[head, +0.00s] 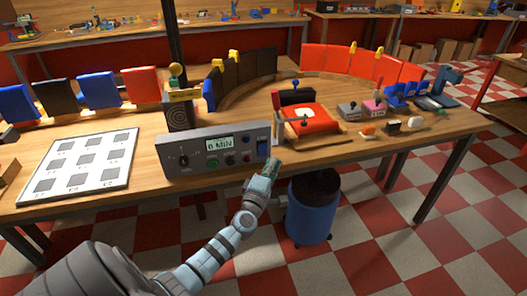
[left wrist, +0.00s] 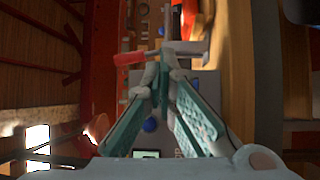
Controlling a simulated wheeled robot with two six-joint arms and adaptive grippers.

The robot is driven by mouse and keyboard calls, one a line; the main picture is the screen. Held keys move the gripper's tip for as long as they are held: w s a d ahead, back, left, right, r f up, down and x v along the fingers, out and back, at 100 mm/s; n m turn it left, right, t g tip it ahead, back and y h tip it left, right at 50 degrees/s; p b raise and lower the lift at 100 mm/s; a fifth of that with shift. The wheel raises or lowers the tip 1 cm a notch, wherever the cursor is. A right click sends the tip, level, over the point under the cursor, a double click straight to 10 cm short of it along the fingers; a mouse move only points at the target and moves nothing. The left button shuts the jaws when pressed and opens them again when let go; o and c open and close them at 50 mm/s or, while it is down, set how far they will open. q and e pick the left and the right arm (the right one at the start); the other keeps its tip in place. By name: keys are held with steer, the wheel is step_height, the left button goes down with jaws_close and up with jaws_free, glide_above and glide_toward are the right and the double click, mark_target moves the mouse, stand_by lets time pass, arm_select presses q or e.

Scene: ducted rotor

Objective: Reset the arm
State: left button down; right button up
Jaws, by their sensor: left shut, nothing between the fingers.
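My left gripper (head: 271,167) is shut and empty, just in front of the right end of a grey control box (head: 212,150) at the table's front edge. In the left wrist view its green-padded fingers (left wrist: 164,62) meet at the tips. A red-handled grey lever (head: 277,108) stands by the box's right end. Its red handle (left wrist: 130,58) shows just beyond the fingertips in the left wrist view; I cannot tell whether they touch. The box has a small lit display, a dial, several buttons and a blue switch (head: 263,141). My right gripper is not in view.
A white board with grey squares (head: 80,163) lies at left. Upright coloured panels (head: 101,90) line the table. A red-and-white device (head: 302,121) and small coloured items (head: 367,129) are at right. A blue bin (head: 308,215) stands on the checkered floor below.

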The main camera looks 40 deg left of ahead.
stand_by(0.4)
arm_select(q)
steer(key=s+d+f+m+g+h, duration=0.2)
steer(key=f+m, duration=0.4)
steer(key=f, duration=0.3)
steer(key=s+d+f+m+g+h, duration=0.25)
steer(key=f+m, duration=0.35)
steer(key=f, duration=0.3)
steer(key=s+d+f+m+g, duration=0.2)
steer(key=s+f+m+g, duration=0.3)
steer(key=s+f, duration=0.9)
steer(key=s+d+f+m+g, duration=0.1)
steer(key=s+f, duration=0.3)
steer(key=s, duration=0.6)
steer(key=s+d+f+m+g, duration=0.2)
steer(key=s+d+f+g, duration=0.1)
steer(key=s, duration=0.7)
steer(key=s+d+f+m+g, duration=0.1)
steer(key=s+d+f+g, duration=0.1)
steer(key=s+f, duration=0.4)
steer(key=s+g+h, duration=0.1)
steer(key=s, duration=0.3)
steer(key=shift+s+d+f+m, duration=0.3)
steer(key=shift+s+d+m, duration=0.05)
steer(key=shift+d+m, duration=0.05)
